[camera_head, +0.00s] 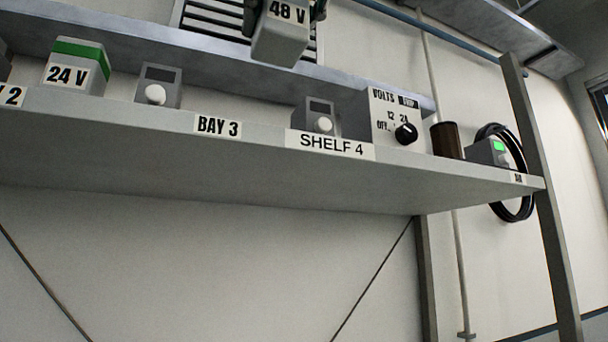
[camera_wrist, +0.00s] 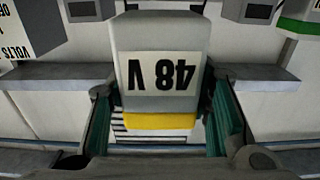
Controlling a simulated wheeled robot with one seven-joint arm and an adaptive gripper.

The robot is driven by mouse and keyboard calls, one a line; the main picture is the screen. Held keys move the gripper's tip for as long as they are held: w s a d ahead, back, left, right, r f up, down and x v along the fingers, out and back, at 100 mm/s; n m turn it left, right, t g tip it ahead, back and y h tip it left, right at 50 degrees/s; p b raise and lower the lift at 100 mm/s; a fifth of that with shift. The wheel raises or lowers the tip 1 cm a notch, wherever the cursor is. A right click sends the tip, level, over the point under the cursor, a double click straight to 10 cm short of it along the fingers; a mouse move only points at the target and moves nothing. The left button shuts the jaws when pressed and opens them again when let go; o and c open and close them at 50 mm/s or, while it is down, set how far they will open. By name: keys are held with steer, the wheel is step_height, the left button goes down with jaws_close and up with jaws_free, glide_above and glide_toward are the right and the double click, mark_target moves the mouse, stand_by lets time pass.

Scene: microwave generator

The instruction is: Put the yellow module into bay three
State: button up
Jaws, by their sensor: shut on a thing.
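A grey module labelled 48 V (camera_head: 280,38) with a yellow band, which shows in the wrist view (camera_wrist: 160,121), hangs in my gripper (camera_wrist: 163,118). The gripper's fingers are shut on its two sides. In the head view only the finger ends (camera_head: 284,12) show at the top edge, and the yellow band is out of sight. The module appears above the shelf (camera_head: 260,165), over the stretch right of the BAY 3 label (camera_head: 218,125). That stretch looks empty between two small knobbed boxes. I cannot tell its exact depth over the shelf.
Knobbed boxes (camera_head: 158,86) (camera_head: 317,117) flank bay three. A green-topped 24 V module (camera_head: 75,66) stands left. To the right are a VOLTS dial box (camera_head: 398,122), a brown cylinder (camera_head: 446,139) and a box with a green light (camera_head: 487,152). A shelf post (camera_head: 540,190) stands right.

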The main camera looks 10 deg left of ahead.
steer(key=x, duration=0.4)
steer(key=p+x, duration=0.1)
steer(key=x, duration=0.3)
steer(key=f+p+x, duration=0.1)
steer(key=x, duration=0.4)
steer(key=shift+s+a, duration=0.15)
steer(key=shift+a, duration=0.1)
steer(key=shift+a+f, duration=0.15)
steer(key=shift+f, duration=1.65)
steer(key=shift+f, duration=0.2)
steer(key=o, duration=1.2)
steer(key=shift+o, duration=0.7)
